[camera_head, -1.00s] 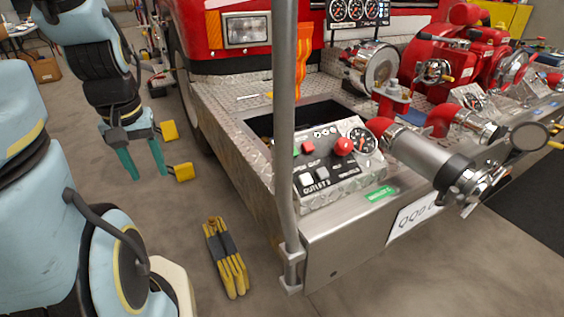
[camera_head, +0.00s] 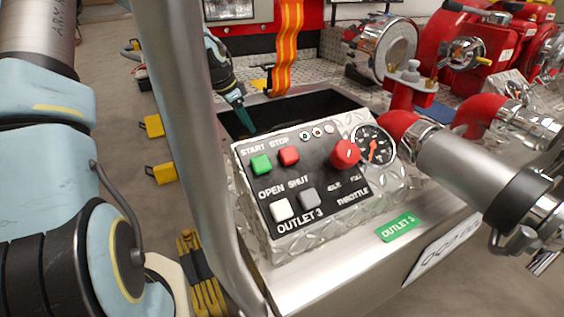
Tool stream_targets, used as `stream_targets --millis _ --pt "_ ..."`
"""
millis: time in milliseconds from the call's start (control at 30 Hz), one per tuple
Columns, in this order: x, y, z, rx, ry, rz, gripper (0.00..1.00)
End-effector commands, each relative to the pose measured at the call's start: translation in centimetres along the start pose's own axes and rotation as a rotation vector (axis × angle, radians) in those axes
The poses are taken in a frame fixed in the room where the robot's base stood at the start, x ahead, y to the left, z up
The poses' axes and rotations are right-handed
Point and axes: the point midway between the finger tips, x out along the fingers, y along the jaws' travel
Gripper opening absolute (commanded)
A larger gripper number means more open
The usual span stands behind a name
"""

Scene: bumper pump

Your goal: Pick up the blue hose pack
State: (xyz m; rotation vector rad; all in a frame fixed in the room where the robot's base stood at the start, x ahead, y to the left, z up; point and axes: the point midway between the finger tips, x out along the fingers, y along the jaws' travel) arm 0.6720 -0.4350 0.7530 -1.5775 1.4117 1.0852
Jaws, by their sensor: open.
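My gripper (camera_head: 240,116) reaches in from behind the grey pole, at the dark open bin (camera_head: 312,104) in the bumper. One teal finger shows over the bin's left end, pointing down; the rest is partly hidden by the pole. I see nothing held. The blue hose pack is not clearly in view; the bin's inside is too dark to make out. A small blue patch (camera_head: 436,110) shows behind the red valve, but I cannot tell what it is.
The grey pole (camera_head: 190,130) and control panel (camera_head: 310,175) stand in front of the bin. An orange strap (camera_head: 287,45) hangs behind it. A silver pipe (camera_head: 470,160) juts out right. A yellow bundle (camera_head: 207,290) and yellow blocks (camera_head: 163,173) lie on the floor.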

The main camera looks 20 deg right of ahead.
Motion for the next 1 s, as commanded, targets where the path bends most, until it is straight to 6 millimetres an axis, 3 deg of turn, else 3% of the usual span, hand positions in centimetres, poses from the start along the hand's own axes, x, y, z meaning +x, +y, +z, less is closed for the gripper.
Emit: stream_targets --millis 33,167,633,1000 --pt "1.1 -0.2 -0.1 0.014 0.011 0.002 0.55" --pt "1.7 -0.4 -1.1 0.035 0.021 0.005 0.55" --pt "4.7 -0.1 -9.2 0.035 0.020 0.005 0.55" --pt "6.3 0.1 -11.8 0.032 0.018 0.007 0.55"
